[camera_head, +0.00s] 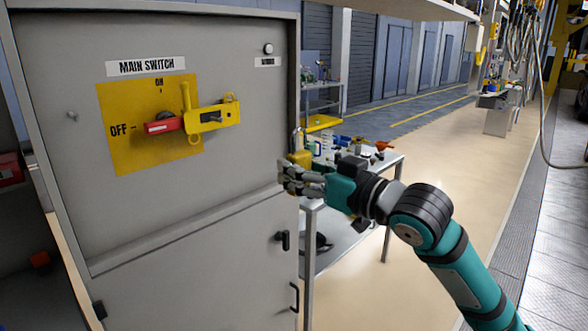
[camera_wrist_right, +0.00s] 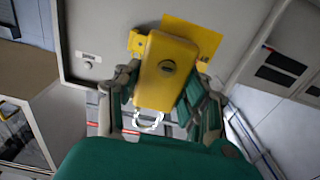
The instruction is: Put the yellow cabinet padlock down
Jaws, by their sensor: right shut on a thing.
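The yellow padlock (camera_head: 302,157) is held by my right gripper (camera_head: 300,178) beside the right edge of the grey cabinet, in front of the table. In the right wrist view the padlock (camera_wrist_right: 165,72) sits between the fingers of my right gripper (camera_wrist_right: 165,95), its keyhole facing the camera and its pale shackle at the lower end. My right gripper is shut on it. My left gripper is not in view.
The grey cabinet (camera_head: 200,230) carries a red switch handle (camera_head: 163,126) and a yellow hasp (camera_head: 212,118) on a yellow plate. A metal table (camera_head: 390,163) with several small items stands right of the cabinet. Open floor (camera_head: 450,150) lies farther right.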

